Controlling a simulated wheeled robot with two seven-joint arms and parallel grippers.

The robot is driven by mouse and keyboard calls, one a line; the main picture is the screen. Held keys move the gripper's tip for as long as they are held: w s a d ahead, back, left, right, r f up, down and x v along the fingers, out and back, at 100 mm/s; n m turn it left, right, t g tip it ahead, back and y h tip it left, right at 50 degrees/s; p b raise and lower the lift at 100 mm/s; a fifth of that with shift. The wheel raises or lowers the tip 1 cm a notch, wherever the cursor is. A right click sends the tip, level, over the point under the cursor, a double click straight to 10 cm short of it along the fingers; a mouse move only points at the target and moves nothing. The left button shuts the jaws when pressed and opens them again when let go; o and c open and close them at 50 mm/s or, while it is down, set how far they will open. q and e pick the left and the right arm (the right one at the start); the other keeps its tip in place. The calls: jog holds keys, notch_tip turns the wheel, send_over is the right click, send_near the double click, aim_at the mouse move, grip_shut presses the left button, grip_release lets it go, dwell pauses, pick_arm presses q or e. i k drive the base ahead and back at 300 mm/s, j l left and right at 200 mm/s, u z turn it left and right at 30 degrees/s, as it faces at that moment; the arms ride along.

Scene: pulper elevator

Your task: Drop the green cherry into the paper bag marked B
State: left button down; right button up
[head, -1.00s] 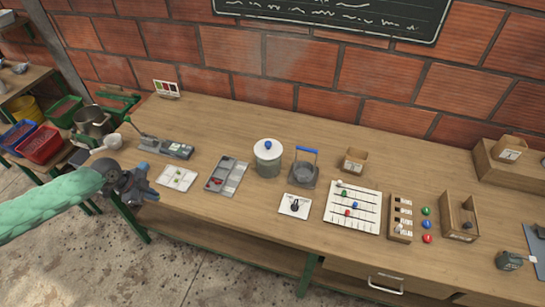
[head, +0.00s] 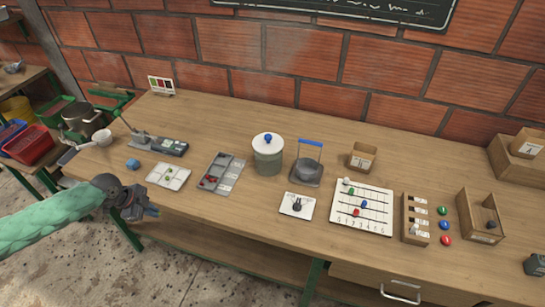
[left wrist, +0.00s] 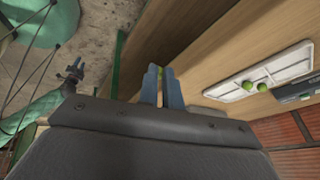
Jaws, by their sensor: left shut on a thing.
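My left gripper (head: 152,211) is just off the table's front edge, in front of the white tray. In the left wrist view its blue fingers (left wrist: 164,72) are shut on a green cherry (left wrist: 160,70), mostly hidden between the tips. The white tray (head: 155,180) holds other small green cherries, two of which show in the left wrist view (left wrist: 247,85). A small brown paper container (head: 362,157) with a white label stands behind the numbered board; its letter is too small to read. My right gripper (left wrist: 75,70) shows small and dark in the left wrist view; its jaw state is unclear.
A grey compartment tray (head: 222,174), a lidded pot (head: 268,158) and a blue-handled holder (head: 307,170) stand mid-table. A numbered bead board (head: 365,210) and wooden boxes (head: 480,220) are to the right. A labelled box (head: 527,143) stands at the back right.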

aim_at(353, 168)
jog(key=k+l, duration=0.15)
jog(key=l, duration=0.2)
jog(key=k+l, duration=0.15)
jog(key=l, duration=0.25)
jog(key=k+l+z, duration=0.1)
jog(key=l, duration=0.25)
